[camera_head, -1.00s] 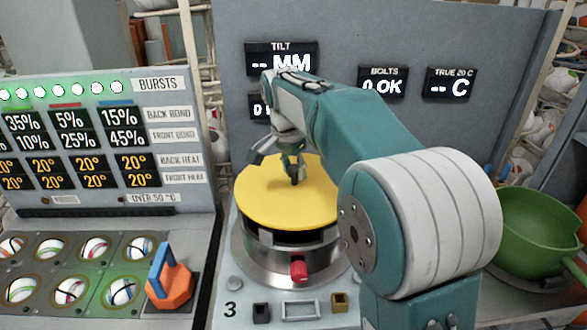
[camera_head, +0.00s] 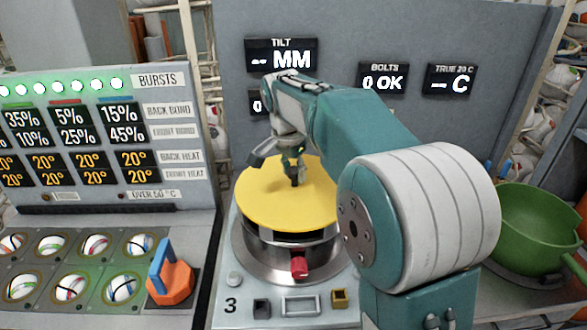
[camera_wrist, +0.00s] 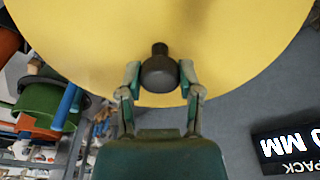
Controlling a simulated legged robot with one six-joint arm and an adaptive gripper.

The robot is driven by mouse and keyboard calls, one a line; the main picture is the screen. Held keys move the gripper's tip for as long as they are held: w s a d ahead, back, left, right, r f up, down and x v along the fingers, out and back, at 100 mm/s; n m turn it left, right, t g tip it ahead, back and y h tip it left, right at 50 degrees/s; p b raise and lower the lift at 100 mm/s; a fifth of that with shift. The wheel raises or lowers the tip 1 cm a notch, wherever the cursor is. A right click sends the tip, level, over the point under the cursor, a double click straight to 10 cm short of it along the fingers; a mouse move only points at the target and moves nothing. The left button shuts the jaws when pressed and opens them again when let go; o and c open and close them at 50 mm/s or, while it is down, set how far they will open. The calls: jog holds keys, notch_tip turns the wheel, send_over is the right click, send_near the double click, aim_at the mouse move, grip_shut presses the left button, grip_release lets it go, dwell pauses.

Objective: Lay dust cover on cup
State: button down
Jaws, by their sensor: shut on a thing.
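The dust cover (camera_head: 270,208) is a flat yellow disc with a dark knob at its middle. It also fills the upper wrist view (camera_wrist: 90,35). The cup (camera_head: 265,262) is a round metal vessel with a red fitting on its front, directly below the cover. A dark gap shows between the cover's front edge and the metal rim; I cannot tell whether the cover touches the cup. My gripper (camera_head: 293,170) is above the cover, shut on its dark knob (camera_wrist: 159,71), which sits between the two fingers in the wrist view. The cup's inside is hidden.
A grey panel with displays (camera_head: 382,77) stands behind the cup. A control console (camera_head: 90,140) is at left, with an orange and blue knob (camera_head: 168,285) near the cup. A green bowl (camera_head: 540,230) is at right. Small blocks (camera_head: 300,305) lie in front.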

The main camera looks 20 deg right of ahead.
jog(key=shift+c, duration=0.9)
grip_release()
notch_tip(320, 180, up, 12)
jog(key=a, duration=0.1)
jog(key=shift+s+a+f, duration=0.2)
jog(key=shift+s+a, duration=0.1)
jog(key=shift+s, duration=0.1)
